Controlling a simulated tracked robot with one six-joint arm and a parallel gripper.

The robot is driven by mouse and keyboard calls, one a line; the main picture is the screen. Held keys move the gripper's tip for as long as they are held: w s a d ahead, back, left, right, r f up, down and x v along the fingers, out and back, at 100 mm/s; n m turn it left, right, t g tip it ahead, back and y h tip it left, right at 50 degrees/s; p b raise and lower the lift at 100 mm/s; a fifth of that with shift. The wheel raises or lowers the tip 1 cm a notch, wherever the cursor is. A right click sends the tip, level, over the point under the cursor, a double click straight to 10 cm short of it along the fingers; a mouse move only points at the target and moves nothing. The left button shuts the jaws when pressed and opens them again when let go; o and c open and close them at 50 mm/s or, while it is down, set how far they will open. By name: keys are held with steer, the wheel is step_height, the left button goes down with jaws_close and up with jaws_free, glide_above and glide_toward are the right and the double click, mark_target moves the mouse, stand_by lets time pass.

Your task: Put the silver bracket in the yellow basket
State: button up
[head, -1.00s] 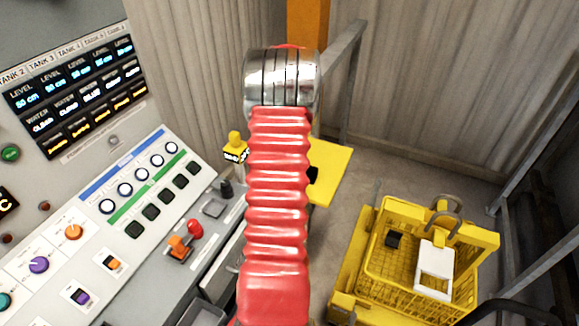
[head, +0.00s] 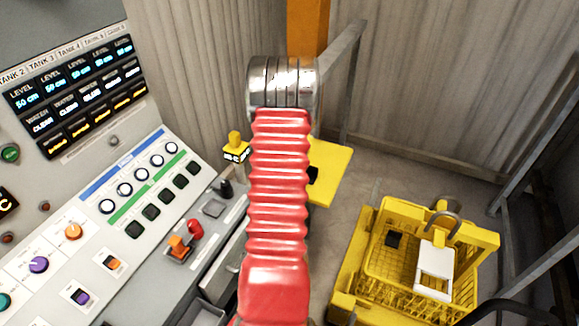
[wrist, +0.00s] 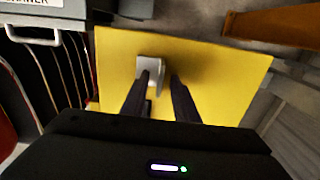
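The silver bracket (wrist: 151,67), a small pale grey piece, lies on a yellow platform (wrist: 215,60) in the wrist view. My gripper (wrist: 160,75) is open above the platform, its two dark fingers apart. In the head view my arm hides the bracket. The yellow basket (head: 368,262) stands on the floor at the right, with a white plate (head: 436,270) and a small black piece (head: 393,239) at it.
The platform also shows right of my arm in the head view (head: 333,165). A control panel (head: 60,190) with knobs and switches fills the left. A grey rail (head: 350,80) rises behind the platform. Bare floor lies between platform and basket.

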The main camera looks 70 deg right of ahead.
steer(key=shift+c, duration=0.3)
jaws_close()
stand_by(0.4)
